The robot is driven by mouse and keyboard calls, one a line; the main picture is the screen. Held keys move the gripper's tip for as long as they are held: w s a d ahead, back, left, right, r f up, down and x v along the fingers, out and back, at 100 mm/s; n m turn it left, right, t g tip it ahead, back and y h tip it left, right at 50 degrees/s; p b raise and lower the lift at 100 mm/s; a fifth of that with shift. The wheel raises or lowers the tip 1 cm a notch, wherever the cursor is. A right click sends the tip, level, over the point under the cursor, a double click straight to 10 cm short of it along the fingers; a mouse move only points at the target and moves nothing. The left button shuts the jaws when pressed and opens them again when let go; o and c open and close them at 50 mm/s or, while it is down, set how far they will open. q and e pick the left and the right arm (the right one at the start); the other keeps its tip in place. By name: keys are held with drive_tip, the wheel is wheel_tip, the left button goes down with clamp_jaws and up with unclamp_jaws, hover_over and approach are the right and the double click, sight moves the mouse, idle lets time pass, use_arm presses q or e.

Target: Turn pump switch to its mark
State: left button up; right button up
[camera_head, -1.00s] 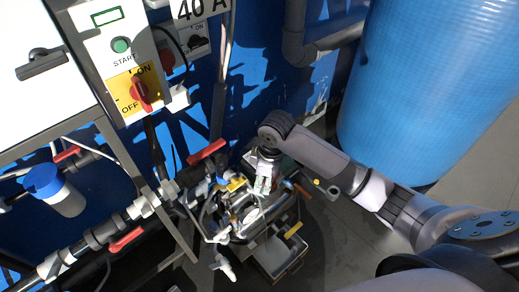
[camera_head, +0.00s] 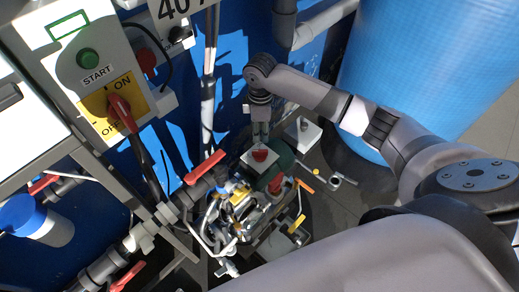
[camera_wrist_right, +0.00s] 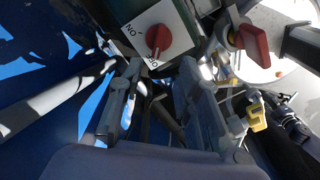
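A red rotary switch (camera_wrist_right: 158,38) on a white plate marked ON and OFF shows in the right wrist view, just beyond my right fingers; its pointer is toward OFF. It appears to be the red knob (camera_head: 260,155) on a small box in the head view. My right gripper (camera_head: 260,135) points down just above and behind that box. In the wrist view its two fingers (camera_wrist_right: 160,75) are apart with nothing between them. Whether they touch the knob cannot be told. My left gripper is not in view.
A panel with a START button (camera_head: 88,58) and a large red ON/OFF switch (camera_head: 121,112) on yellow stands at left. Pipes and a red-handled valve (camera_head: 205,167) crowd the left and below. A blue tank (camera_head: 430,75) stands at right. Grey floor (camera_head: 345,215) is partly clear.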

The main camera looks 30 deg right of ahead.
sight(260, 151)
wheel_tip(260, 151, down, 12)
drive_tip(key=shift+w+r, duration=0.1)
drive_tip(key=shift+r, duration=0.15)
drive_tip(key=shift+f, duration=0.4)
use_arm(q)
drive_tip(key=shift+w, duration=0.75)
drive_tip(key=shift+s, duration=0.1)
use_arm(e)
clamp_jaws()
